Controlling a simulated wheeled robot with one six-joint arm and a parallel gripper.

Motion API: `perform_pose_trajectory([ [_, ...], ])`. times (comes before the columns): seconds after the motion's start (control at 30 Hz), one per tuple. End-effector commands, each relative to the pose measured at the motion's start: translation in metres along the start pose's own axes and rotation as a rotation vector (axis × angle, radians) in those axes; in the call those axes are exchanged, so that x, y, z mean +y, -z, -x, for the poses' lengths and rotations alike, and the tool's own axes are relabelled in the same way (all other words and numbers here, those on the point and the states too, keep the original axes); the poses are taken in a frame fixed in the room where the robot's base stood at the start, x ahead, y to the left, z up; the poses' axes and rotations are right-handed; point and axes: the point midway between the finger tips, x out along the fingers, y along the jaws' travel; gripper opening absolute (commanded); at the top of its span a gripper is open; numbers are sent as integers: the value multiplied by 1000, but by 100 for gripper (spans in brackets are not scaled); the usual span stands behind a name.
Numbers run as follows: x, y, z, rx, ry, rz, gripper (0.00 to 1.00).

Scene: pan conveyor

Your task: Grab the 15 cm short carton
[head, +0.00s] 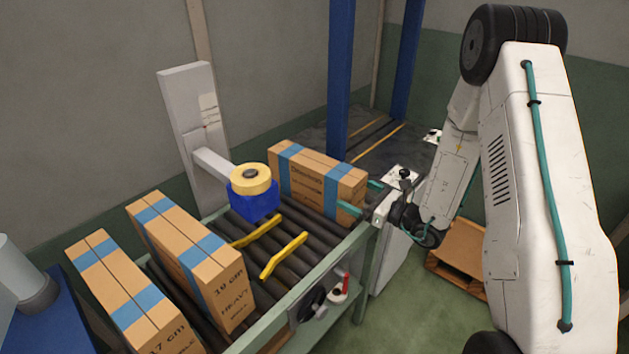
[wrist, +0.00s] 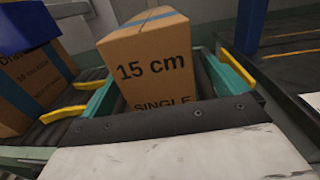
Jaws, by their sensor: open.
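The 15 cm carton (head: 312,184) is brown with blue tape bands and stands upright on the rollers at the far end of the conveyor. In the wrist view its end face reads "15 cm SINGLE" (wrist: 152,70). My gripper (head: 357,196) is at the carton's right end with its teal fingers apart. In the wrist view the open gripper (wrist: 165,68) has one finger to each side of the carton. A small gap shows on the right; I cannot tell whether the left finger touches. The carton's far end is hidden in the wrist view.
A 19 cm carton (head: 190,255) and a 17 cm carton (head: 125,295) stand at the near left. A tape head with a blue housing (head: 253,203) overhangs the conveyor beside the 15 cm carton. Yellow guide bars (head: 284,255) lie over the rollers. A blue post (head: 340,80) rises behind.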

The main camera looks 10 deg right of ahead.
Motion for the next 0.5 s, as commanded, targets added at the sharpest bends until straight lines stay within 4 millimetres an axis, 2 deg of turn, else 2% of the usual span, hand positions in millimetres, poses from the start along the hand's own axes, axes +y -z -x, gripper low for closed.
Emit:
perform_pose_trajectory([
  [0.3,4,0,-44,0,-3,1,98],
  [0.5,3,0,-50,0,1,0,98],
])
